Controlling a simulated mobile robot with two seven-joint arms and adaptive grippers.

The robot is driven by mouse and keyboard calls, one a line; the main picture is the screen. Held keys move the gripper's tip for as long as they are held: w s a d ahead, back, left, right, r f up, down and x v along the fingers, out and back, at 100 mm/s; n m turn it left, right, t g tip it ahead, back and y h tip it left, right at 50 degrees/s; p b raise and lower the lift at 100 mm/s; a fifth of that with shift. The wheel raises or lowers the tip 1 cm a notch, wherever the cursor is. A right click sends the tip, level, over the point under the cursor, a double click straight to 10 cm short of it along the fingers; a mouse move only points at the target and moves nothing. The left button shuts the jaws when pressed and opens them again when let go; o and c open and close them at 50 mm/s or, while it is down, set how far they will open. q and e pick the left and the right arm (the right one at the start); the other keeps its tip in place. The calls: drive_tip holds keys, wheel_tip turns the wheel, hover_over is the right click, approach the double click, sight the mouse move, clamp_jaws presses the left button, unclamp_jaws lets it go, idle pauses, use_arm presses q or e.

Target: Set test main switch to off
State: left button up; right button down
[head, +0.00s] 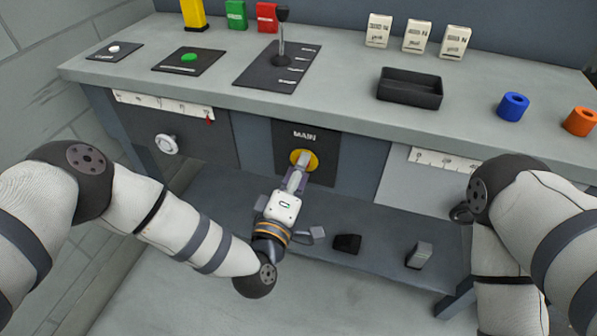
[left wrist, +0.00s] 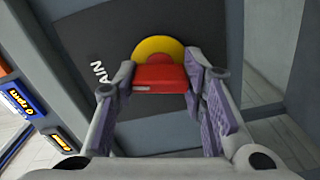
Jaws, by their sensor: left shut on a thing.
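The main switch is a yellow disc (head: 313,162) on a dark panel marked MAIN (head: 304,134), on the front of the bench. In the left wrist view its red handle (left wrist: 160,78) stands out from the yellow disc (left wrist: 158,46). My left gripper (head: 299,176) reaches the switch from below and in front. In the left wrist view its fingers (left wrist: 160,88) are shut on the red handle, one on each side. The fingers hide most of the handle in the head view. I cannot read any on or off marks. My right arm shows at the right, but its gripper is out of view.
Above the switch, the bench top holds a lever (head: 282,45) on a black plate, a green button (head: 189,58) and a black tray (head: 409,88). A white knob (head: 167,144) is left of the switch. A lower shelf (head: 375,222) holds small blocks.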

use_arm(q)
drive_tip(key=shift+f+n+b, duration=0.1)
drive_tip(key=shift+n+b, duration=0.2)
drive_tip(key=shift+n, duration=1.2)
drive_tip(key=o, duration=1.2)
drive_tip(key=shift+c, duration=0.2)
drive_tip(key=v, duration=1.2)
